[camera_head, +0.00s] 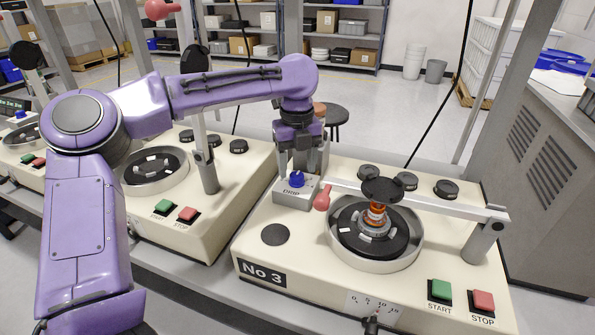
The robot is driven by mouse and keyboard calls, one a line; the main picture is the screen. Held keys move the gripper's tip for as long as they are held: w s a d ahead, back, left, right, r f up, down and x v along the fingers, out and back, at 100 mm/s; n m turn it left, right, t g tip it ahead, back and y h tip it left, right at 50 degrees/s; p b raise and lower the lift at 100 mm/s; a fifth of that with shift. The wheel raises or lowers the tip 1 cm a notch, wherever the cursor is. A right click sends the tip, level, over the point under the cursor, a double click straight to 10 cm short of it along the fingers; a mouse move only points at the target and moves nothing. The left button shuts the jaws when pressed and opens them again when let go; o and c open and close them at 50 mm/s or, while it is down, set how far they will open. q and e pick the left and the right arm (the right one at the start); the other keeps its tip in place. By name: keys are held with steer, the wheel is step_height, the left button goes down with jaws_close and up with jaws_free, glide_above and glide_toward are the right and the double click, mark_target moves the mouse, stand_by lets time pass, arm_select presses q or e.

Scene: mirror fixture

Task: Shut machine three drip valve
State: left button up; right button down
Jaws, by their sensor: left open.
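Machine No 3 (310,258) is the cream bench unit at the right, with a "No 3" label on its front. Its drip valve is a blue knob (297,179) on a small grey box (293,194) marked DRIP, at the machine's back left. My left gripper (298,172) points down right over the blue knob, its jaws open. The fingers reach close to the knob's sides; I cannot tell whether they touch it. The exact direction of the knob's handle is too small to tell. My right gripper is not in view.
A swing arm with a pink ball handle (322,200) lies across the round basin (345,262), just right of the drip box. Green START (440,290) and red STOP (483,301) buttons sit front right. Another machine (218,218) stands to the left. A grey cabinet (545,190) is at the right.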

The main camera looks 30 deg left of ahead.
arm_select(q)
steer(key=shift+w+f, duration=0.15)
steer(key=shift+f, duration=0.7)
steer(key=shift+s, duration=0.3)
steer(key=shift+w, duration=0.1)
steer(key=c, duration=1)
steer(key=shift+c, duration=0.2)
